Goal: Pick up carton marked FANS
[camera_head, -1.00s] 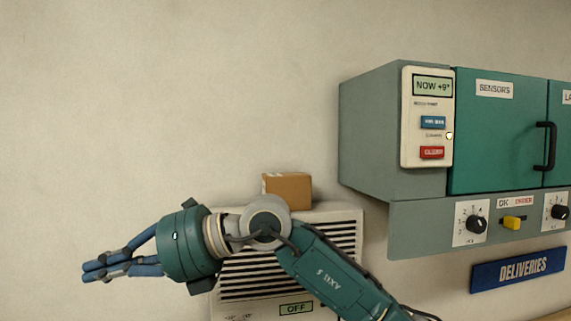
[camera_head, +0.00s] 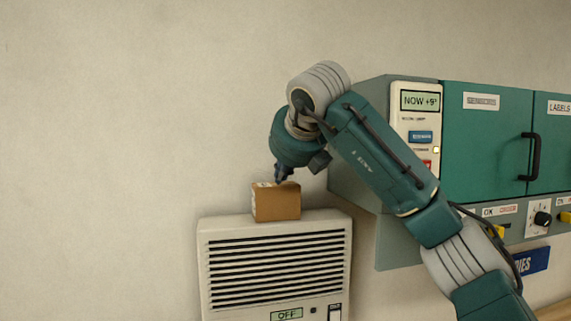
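A small brown carton (camera_head: 277,205) stands on top of the louvred wall unit (camera_head: 211,275). A pale patch shows at its upper left edge, but I cannot read the word FANS on it. My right gripper (camera_head: 284,175) points down over the carton, its dark blue fingers at the carton's top. The fingers are small and partly hidden by the hand, so I cannot tell whether they touch the carton or how far apart they are. My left gripper is not in view.
A teal and grey wall cabinet (camera_head: 485,135) with a control panel (camera_head: 414,120) and a black handle (camera_head: 530,157) is to the right, partly behind my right arm. The wall left of the carton is bare and clear.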

